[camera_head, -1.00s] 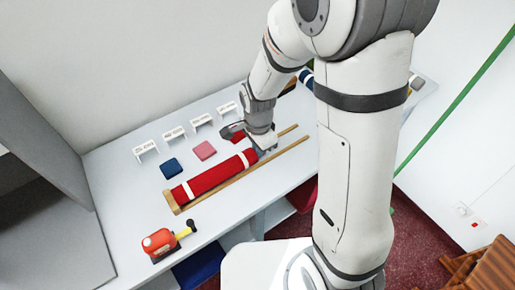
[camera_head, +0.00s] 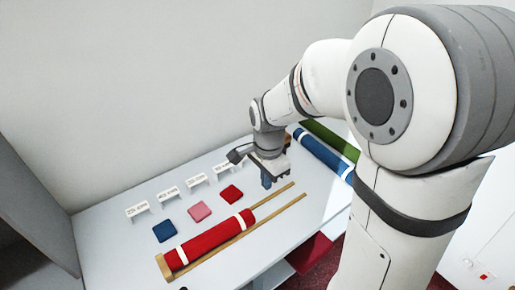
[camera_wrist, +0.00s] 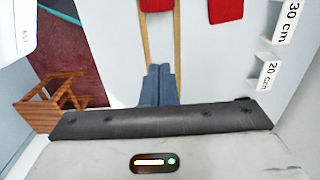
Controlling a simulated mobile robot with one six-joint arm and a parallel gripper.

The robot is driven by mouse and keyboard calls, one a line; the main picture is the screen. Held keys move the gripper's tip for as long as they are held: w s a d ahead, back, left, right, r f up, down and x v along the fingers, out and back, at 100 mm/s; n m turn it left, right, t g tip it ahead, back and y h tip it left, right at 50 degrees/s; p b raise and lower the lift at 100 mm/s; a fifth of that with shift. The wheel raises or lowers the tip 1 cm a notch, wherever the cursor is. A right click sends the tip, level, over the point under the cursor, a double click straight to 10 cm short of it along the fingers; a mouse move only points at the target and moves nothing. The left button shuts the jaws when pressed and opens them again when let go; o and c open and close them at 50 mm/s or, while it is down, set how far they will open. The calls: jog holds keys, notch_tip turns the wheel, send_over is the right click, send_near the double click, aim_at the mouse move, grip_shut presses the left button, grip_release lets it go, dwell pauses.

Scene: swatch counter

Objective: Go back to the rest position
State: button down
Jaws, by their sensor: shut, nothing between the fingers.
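My gripper (camera_head: 267,181) hangs over the back right part of the counter, beyond the far end of the red roll. In the wrist view its two blue-grey fingers (camera_wrist: 159,85) are pressed together with nothing between them. The red roll (camera_head: 210,243) with white bands lies on two wooden rails (camera_head: 275,208) on the counter. The wrist view shows the rails and a small part of the red roll (camera_wrist: 160,5) past the fingertips.
A blue, a pink and a red swatch (camera_head: 231,194) lie in a row behind the roll. Several white label stands (camera_head: 197,180) are behind them. A blue roll (camera_head: 322,156) and a green one (camera_head: 332,139) lie at the right. A wooden stool (camera_wrist: 55,100) stands on the floor.

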jog(key=s+d+r+n+t, duration=0.1)
jog(key=s+d+r+n, duration=0.3)
jog(key=s+n, duration=0.2)
jog(key=s+d+r+n+t, duration=0.1)
jog(key=s+d+r+n, duration=0.3)
jog(key=s, duration=0.3)
jog(key=shift+n+t, duration=0.4)
jog(key=shift+n, duration=0.5)
